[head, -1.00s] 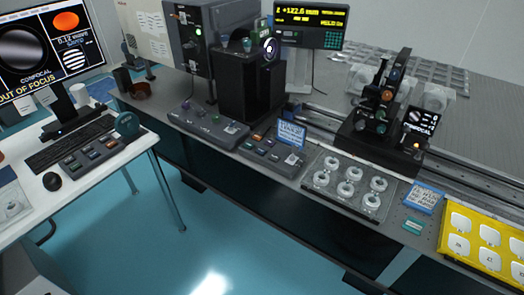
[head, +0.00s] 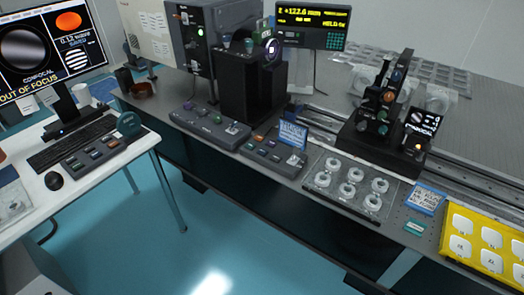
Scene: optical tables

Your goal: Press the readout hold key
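The readout (head: 312,16) is a dark box with yellow digits at the top of the head view, on a pale stand behind the black instrument. Its top line appears to read about +122.6, and a word like HELD shows at lower right. A small cluster of keys (head: 336,40) is on the readout's lower right face. The key labels are too small to read, so I cannot tell which one is the hold key. Neither of my grippers is in view.
Two grey key boxes (head: 209,122) (head: 273,151) lie along the table's front edge. A black instrument (head: 252,90) stands before the readout. A tray of white rings (head: 325,158) and a yellow tray (head: 449,244) sit to the right. Blue floor (head: 235,235) is clear in front.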

